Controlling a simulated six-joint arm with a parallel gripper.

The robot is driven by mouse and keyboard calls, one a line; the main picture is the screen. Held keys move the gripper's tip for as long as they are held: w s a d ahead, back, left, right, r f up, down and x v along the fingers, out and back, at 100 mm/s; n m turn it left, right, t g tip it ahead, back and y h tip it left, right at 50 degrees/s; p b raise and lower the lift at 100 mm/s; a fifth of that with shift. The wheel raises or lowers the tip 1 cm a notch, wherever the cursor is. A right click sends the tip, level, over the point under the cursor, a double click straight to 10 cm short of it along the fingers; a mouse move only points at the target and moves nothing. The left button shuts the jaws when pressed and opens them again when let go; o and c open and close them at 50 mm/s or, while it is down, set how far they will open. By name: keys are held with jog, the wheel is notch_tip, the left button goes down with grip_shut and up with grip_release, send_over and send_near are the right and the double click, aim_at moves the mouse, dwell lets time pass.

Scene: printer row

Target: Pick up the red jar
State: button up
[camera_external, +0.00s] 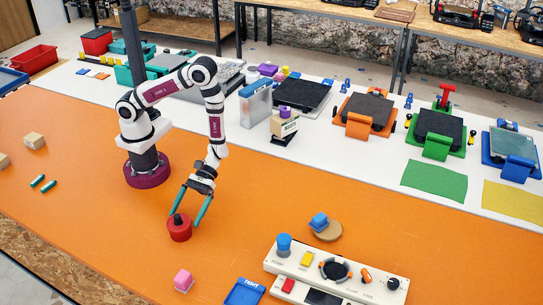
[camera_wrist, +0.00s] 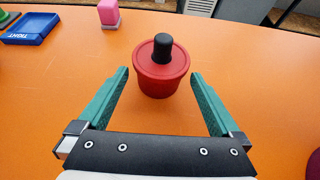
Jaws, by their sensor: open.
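The red jar (camera_external: 180,231) stands upright on the orange table, with a black knob on its lid. It also shows in the wrist view (camera_wrist: 162,79), in the upper middle, just ahead of the fingertips. My gripper (camera_external: 192,205) is open, its teal fingers pointing down at the jar. In the wrist view my gripper (camera_wrist: 161,76) has a fingertip to the left and one to the right of the jar, with orange table showing between each finger and the jar. The fingers do not appear to touch it.
A pink block (camera_external: 183,281) and a blue tray (camera_external: 244,292) marked TIGHT lie in front of the jar. The table left of the jar is mostly clear.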

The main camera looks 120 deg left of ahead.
aim_at(175, 237)
jog(key=x, duration=0.5)
grip_shut()
dwell(0.3)
